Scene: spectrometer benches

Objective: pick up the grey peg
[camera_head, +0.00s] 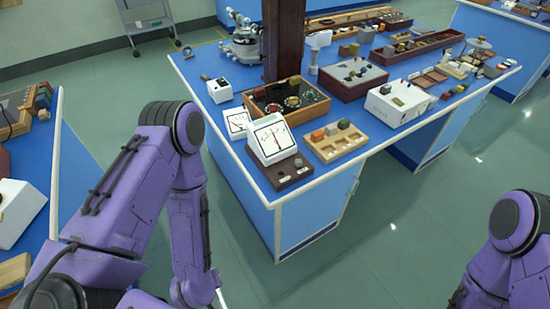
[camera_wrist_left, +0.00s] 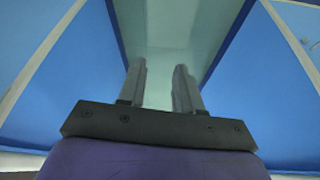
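A light wooden tray (camera_head: 350,151) with square compartments sits near the front edge of the blue bench. Small blocks stand along its back row: an orange one (camera_head: 317,135), an olive one (camera_head: 331,129) and a dark greyish one (camera_head: 343,123). The greyish one may be the grey peg; it is too small to be sure. My left gripper (camera_wrist_left: 160,68) shows in the left wrist view with its two fingers apart and nothing between them. It is away from the tray, with floor and blue bench sides beyond it. In the head view both grippers are out of frame.
A white meter (camera_head: 271,137) on a dark base stands left of the tray, with a dial box (camera_head: 288,99) behind. A white instrument (camera_head: 397,103) stands to the right. A brown post (camera_head: 283,40) rises behind. Open floor (camera_head: 400,230) lies in front of the bench.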

